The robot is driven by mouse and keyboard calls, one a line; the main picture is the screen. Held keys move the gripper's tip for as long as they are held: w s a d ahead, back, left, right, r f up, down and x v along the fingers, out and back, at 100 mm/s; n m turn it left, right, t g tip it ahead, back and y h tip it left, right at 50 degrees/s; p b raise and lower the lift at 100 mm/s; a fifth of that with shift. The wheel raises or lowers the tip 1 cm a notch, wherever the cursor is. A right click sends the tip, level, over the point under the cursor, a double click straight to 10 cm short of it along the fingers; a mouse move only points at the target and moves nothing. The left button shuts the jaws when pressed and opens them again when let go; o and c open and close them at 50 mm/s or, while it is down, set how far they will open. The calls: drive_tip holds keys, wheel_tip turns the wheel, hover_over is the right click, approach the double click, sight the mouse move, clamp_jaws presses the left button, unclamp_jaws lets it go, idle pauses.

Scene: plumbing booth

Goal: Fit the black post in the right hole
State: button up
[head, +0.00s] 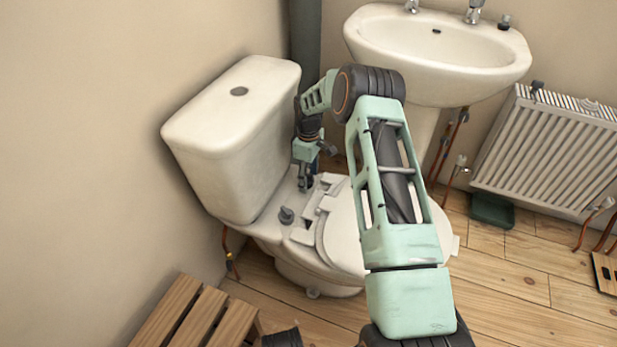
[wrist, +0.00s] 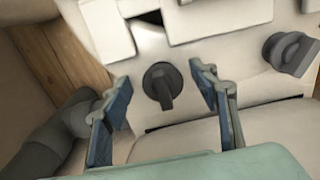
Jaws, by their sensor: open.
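A black post (wrist: 160,85) with a round head and a flat tab stands on the white ledge behind the toilet seat. It sits between my gripper's fingers (wrist: 160,105), with a gap on each side. My gripper is open, with blue inner pads. In the head view my gripper (head: 305,184) points down at the ledge's far end, beside the cistern, and largely hides this post. A second dark post (head: 286,215) stands at the ledge's near end; it also shows at the right of the wrist view (wrist: 291,53). The hole under the near-gripper post is covered, so its seating cannot be told.
The white toilet seat (head: 345,225) and its hinge piece (head: 318,208) lie right of the ledge. The cistern (head: 225,130) rises close on the left. A basin (head: 440,50) and radiator (head: 545,145) stand farther right. A wooden slatted stool (head: 190,315) is at the front left.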

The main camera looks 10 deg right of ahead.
wheel_tip(320, 180, up, 12)
idle(0.6)
drive_tip(key=shift+r, duration=0.1)
idle(0.4)
